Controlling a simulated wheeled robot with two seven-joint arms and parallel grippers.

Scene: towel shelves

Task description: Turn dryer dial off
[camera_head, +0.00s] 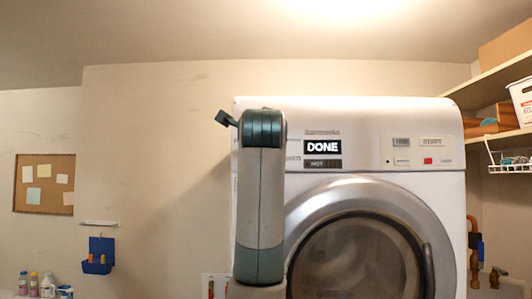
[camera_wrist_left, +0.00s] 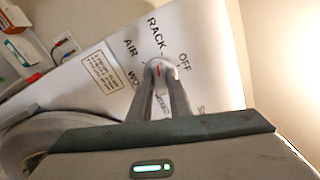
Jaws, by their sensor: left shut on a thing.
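The dryer (camera_head: 350,184) is a white front-loader with a round grey door and a display (camera_head: 322,147) reading DONE. In the left wrist view, its small grey dial (camera_wrist_left: 158,66) has a red mark and is ringed by the labels AIR, RACK and OFF. The red mark seems to point towards RACK rather than OFF. My left gripper (camera_wrist_left: 161,77) is shut on the dial, one finger on each side. In the head view my left arm stands in front of the dryer's left part and hides the dial and the gripper. My right gripper is in neither view.
Shelves (camera_head: 490,84) with a box and a wire basket (camera_head: 510,165) are right of the dryer. A corkboard (camera_head: 45,183) and a blue wall holder (camera_head: 98,256) hang at the left, with several bottles below.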

